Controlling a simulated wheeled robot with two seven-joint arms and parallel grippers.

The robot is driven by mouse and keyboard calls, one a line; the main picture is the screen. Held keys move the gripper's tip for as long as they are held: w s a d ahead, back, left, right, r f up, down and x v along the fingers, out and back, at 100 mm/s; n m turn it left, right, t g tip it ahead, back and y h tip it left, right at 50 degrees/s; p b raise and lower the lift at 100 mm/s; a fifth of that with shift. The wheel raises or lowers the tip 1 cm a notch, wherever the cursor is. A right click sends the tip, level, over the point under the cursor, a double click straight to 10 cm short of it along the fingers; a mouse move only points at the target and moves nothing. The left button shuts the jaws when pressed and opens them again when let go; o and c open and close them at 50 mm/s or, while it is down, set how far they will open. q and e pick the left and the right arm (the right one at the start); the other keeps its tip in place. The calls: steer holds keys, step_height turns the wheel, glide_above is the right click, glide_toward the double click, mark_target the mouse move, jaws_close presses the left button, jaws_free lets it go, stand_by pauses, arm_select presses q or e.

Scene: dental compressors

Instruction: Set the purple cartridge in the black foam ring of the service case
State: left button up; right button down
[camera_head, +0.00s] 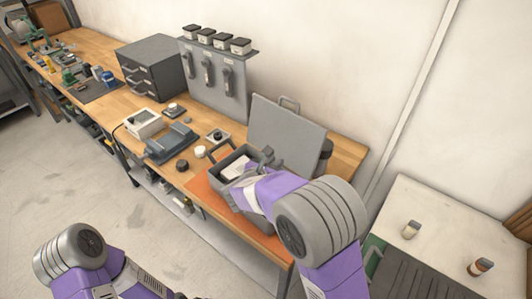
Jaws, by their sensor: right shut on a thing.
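The open grey service case (222,159) stands on an orange mat at the right part of the wooden bench, with its grey lid (288,133) raised behind it. My right gripper (262,156) is at the case, at its right side over the opening. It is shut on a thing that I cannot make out. My purple and grey right arm hides much of the case. I cannot see the purple cartridge or pick out the black foam ring. My left arm is low at the left, with its gripper out of the picture.
A grey drawer cabinet (152,68) and a grey tool panel (213,80) stand at the back of the bench. A grey tray (171,143) and small round parts lie left of the case. A pale side table (440,225) at right bears two small cylinders.

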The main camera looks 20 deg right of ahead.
step_height(320, 180, down, 3)
steer(key=shift+b, duration=0.8)
steer(key=shift+s+f, duration=0.15)
steer(key=shift+s, duration=0.1)
steer(key=shift+w+f+b, duration=0.35)
steer(key=shift+f+b, duration=0.05)
steer(key=shift+f, duration=0.05)
steer(key=shift+s+f+b, duration=0.25)
steer(key=shift+f+b, duration=0.55)
step_height(320, 180, down, 2)
steer(key=shift+w+b, duration=0.15)
steer(key=shift+b, duration=0.65)
steer(key=shift+f+b, duration=0.7)
steer(key=shift+f, duration=0.15)
steer(key=shift+f+b, duration=0.4)
steer(key=shift+f, duration=0.15)
steer(key=c, duration=1.5)
jaws_free()
steer(key=shift+o, duration=0.8)
